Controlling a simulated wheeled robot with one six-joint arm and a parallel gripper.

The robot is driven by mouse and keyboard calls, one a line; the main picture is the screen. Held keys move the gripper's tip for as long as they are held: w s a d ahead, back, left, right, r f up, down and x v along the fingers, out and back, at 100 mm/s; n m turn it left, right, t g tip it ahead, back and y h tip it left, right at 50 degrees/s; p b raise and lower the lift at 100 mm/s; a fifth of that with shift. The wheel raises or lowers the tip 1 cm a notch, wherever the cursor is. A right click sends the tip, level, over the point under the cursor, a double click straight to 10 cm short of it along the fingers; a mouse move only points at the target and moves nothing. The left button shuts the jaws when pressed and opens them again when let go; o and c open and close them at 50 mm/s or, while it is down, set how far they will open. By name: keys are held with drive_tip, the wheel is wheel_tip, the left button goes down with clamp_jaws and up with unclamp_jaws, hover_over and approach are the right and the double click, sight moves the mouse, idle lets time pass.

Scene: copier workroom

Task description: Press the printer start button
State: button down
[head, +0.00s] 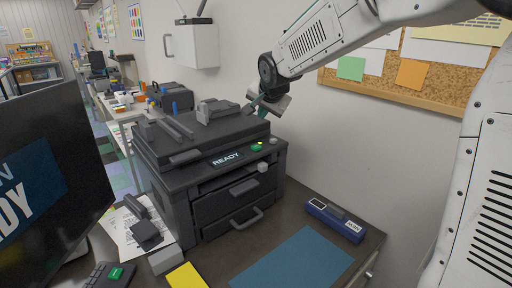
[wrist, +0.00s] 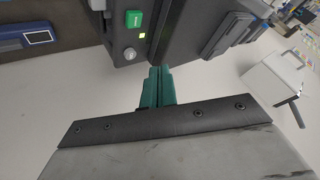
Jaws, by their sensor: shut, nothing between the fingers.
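The dark printer (head: 215,165) stands on the desk against the wall, its small panel reading READY. A green button (head: 256,147) sits on its front panel, right of the display, with a pale round button (head: 273,141) beside it. In the wrist view the green button (wrist: 134,18) has pale lettering too small to read, and the round grey button (wrist: 130,53) is near it. My gripper (head: 258,106) is over the printer's right rear side. Its teal fingers (wrist: 160,70) are shut and empty, apart from both buttons in the wrist view.
A small lit lamp (wrist: 142,35) is between the buttons. A blue device (head: 335,221) and a blue mat (head: 295,262) lie on the desk at right. A monitor (head: 50,165) stands at left. The wall and corkboard (head: 440,70) are close behind my arm.

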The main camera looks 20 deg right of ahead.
sight(257, 148)
drive_tip(key=w, duration=0.3)
drive_tip(key=shift+w+a+f+m+t, duration=0.2)
drive_tip(key=shift+a+m+t, duration=0.1)
drive_tip(key=shift+a, duration=0.1)
drive_tip(key=shift+f, duration=0.1)
drive_tip(key=shift+s+f, duration=0.1)
drive_tip(key=shift+f, duration=4.25)
drive_tip(key=shift+f, duration=0.4)
drive_tip(key=shift+f, duration=0.45)
drive_tip(key=shift+r, duration=0.9)
